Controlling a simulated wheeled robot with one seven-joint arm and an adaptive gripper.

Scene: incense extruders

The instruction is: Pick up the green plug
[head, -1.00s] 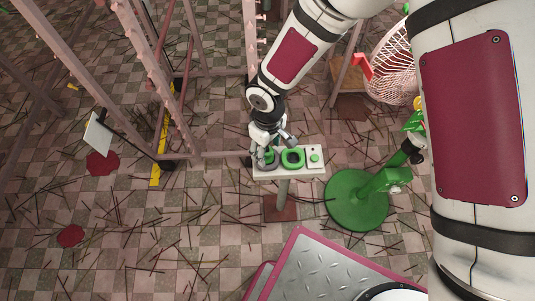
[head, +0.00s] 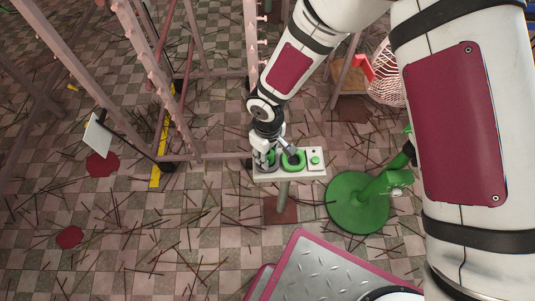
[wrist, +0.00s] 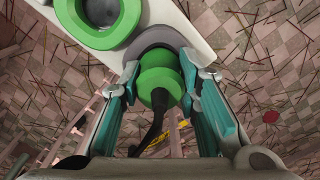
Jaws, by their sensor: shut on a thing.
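The green plug (wrist: 160,82) shows in the wrist view as a round green body with a black cable hanging from its near end. It sits at a grey ring (wrist: 160,38) at the end of the pale panel (wrist: 188,28). My gripper (wrist: 167,88) has its teal-padded fingers on both sides of the plug and is shut on it. In the head view my gripper (head: 269,156) is at the left end of the panel and mostly hides the plug. Whether the plug is still seated in the ring I cannot tell.
A green ring (head: 293,160) sits on the panel beside the plug, with a small green button (head: 315,160) at the right end. A green round base (head: 357,203) stands to the right. A metal frame (head: 190,120) rises on the left. Thin sticks litter the tiled floor.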

